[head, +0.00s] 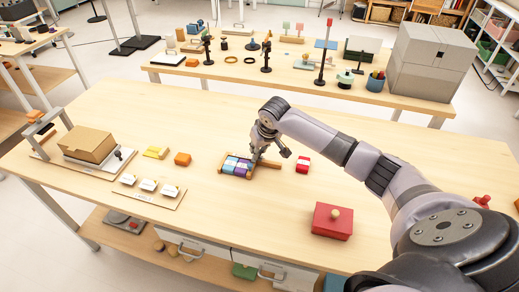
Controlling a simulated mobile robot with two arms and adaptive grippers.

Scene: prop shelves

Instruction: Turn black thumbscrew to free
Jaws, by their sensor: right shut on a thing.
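My right gripper (257,153) reaches down at a small wooden tray (263,178) of blue, purple and white blocks (238,165) in the middle of the table. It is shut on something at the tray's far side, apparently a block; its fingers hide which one. A small black knob (118,154), seemingly the thumbscrew, sits at the right end of a fixture (95,168) around a tan box (87,144) at the left. My right gripper is well to the right of this knob, apart from it. My left gripper is not in view.
A red-and-white block (303,164) lies right of the tray. Yellow (156,152) and orange (182,159) blocks lie left of it. A board with white labelled pieces (148,185) is in front. A red box with a knob (332,221) stands front right. Bare tabletop lies between.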

